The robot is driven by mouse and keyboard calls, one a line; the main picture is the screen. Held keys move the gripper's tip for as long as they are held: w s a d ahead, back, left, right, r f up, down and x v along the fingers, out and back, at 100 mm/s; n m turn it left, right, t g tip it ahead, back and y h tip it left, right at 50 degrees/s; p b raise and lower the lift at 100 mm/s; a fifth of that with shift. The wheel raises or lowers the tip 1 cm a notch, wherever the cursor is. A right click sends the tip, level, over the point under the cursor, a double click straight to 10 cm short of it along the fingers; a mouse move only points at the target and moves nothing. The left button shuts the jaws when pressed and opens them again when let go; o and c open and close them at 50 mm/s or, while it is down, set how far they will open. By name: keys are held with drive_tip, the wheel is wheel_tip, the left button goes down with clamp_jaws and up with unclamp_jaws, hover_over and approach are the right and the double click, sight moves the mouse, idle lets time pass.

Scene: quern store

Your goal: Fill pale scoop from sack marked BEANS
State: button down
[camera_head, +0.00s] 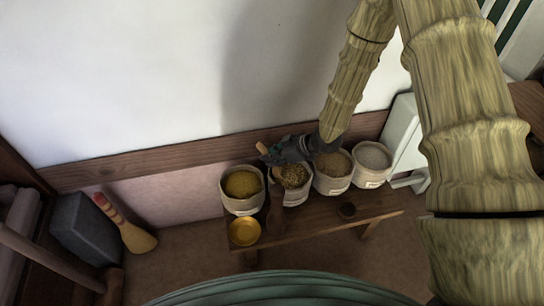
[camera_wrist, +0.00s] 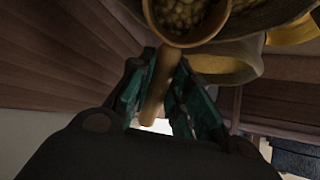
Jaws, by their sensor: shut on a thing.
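My gripper (camera_head: 288,153) is over the second sack from the left and is shut on the handle of the tan scoop (camera_wrist: 161,82). The handle end also shows at the gripper's left in the head view (camera_head: 262,148). In the wrist view the scoop's round bowl is at the top edge, with round, bean-like pieces (camera_wrist: 182,12) inside its rim. The second sack (camera_head: 296,196) holds mottled brownish-green pieces and is partly covered by my gripper. Labels on the sacks are too small to read.
A sack with yellow contents (camera_head: 241,204) stands left, a brown-filled sack (camera_head: 332,186) and a white-filled sack (camera_head: 371,178) right. The wall is close behind.

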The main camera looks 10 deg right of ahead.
drive_tip(key=shift+f+b, duration=0.45)
drive_tip(key=shift+f, duration=0.2)
drive_tip(key=shift+s+d+b, duration=0.3)
drive_tip(key=shift+s+d, duration=0.15)
drive_tip(key=shift+d, duration=0.3)
drive_tip(key=shift+s+d+b, duration=0.25)
drive_tip(key=shift+s+d, duration=0.2)
drive_tip(key=shift+d, duration=0.25)
drive_tip(key=shift+w+a+f+g+h, duration=0.3)
drive_tip(key=shift+a+f+g+h, duration=0.25)
drive_tip(key=shift+h, duration=0.25)
drive_tip(key=shift+r+h+p, duration=0.1)
drive_tip(key=shift+h+p, duration=0.2)
drive_tip(key=shift+p, duration=0.45)
drive_tip(key=shift+w+a+g+h+p, duration=0.25)
drive_tip(key=shift+a+g+h+p, duration=0.25)
drive_tip(key=shift+p, duration=1.85)
drive_tip(key=shift+w+a+g+h+p, duration=0.25)
drive_tip(key=shift+g+h+p, duration=0.4)
drive_tip(key=shift+p, duration=2.4)
drive_tip(key=shift+w+a+h+p, duration=0.15)
drive_tip(key=shift+h+p, duration=0.5)
drive_tip(key=shift+p, duration=2.65)
drive_tip(key=shift+w+p, duration=0.1)
drive_tip(key=shift+p, duration=2.9)
drive_tip(key=shift+a+g+h+p, duration=0.15)
drive_tip(key=shift+g+h+p, duration=0.15)
drive_tip(key=shift+p, duration=2.05)
